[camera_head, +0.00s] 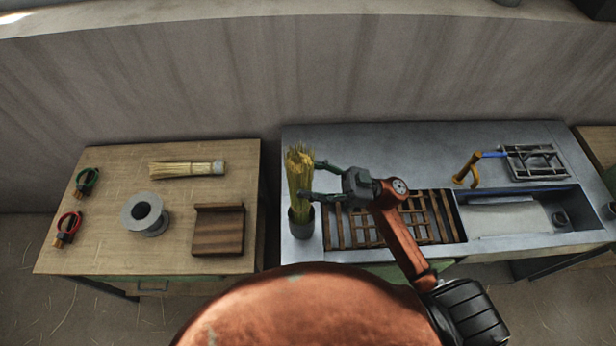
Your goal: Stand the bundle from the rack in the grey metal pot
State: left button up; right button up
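The bundle (298,168) of yellow-green straw stands upright in the grey metal pot (301,224), at the left end of the metal counter. Its lower end is hidden inside the pot. My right gripper (309,179) comes in from the right at the bundle's side. Its two fingers are spread apart, one near the bundle's right edge and the other low by the bundle, just above the pot's rim. I cannot tell whether either finger touches it. The wooden slatted rack (436,218) lies in the counter, partly behind my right arm. My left gripper is not in view.
A wooden table (110,245) on the left holds a straw broom head (187,168), a grey spool (144,214), a brown wooden block (218,230) and green-handled (87,180) and red-handled (67,227) tools. A sink (515,218) with a yellow tap (467,170) is right of the rack.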

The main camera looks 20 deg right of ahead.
jog(key=shift+d+f, duration=0.1)
jog(key=shift+d, duration=0.05)
jog(key=v, duration=1.2)
dwell(0.8)
